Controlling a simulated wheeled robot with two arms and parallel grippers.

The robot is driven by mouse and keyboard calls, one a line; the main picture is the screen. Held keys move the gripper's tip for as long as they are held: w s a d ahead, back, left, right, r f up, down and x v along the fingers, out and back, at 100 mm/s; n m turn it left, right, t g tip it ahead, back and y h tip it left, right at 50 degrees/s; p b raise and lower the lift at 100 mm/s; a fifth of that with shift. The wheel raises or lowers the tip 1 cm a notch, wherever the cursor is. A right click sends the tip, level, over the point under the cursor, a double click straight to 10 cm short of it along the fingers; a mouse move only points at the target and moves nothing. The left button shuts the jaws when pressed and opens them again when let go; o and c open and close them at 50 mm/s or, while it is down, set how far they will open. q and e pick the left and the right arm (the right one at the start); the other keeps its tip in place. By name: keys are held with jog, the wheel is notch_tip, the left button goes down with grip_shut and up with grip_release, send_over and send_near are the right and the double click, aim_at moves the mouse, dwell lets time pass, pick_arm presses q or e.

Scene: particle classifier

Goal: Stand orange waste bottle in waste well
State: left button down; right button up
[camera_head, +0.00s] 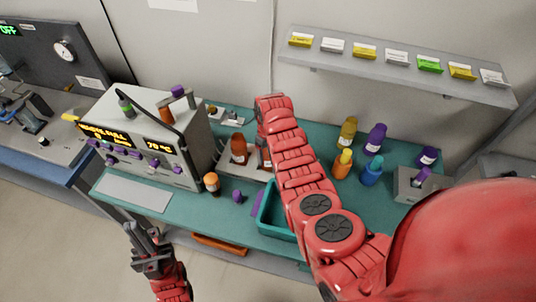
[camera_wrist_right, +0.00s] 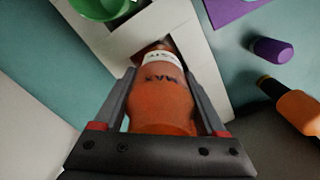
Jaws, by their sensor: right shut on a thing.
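My right gripper (camera_wrist_right: 160,76) is shut on an orange bottle (camera_wrist_right: 160,104) with a white band, one finger on each side. The bottle's far end meets a dark opening in a white block (camera_wrist_right: 205,70); I cannot tell how deep it sits. In the head view my right arm hides most of this gripper. A brown-orange bottle (camera_head: 239,150) stands at the pale rack (camera_head: 233,171) left of my arm; I cannot tell if it is the held one. My left gripper (camera_head: 143,232) is open and empty in front of the bench.
A teal tray (camera_head: 268,222) lies partly under my right arm. The instrument (camera_head: 150,140) rises at left. Several coloured bottles stand right of the arm, below a shelf (camera_head: 400,66).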

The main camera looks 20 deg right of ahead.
jog(key=shift+f, duration=0.55)
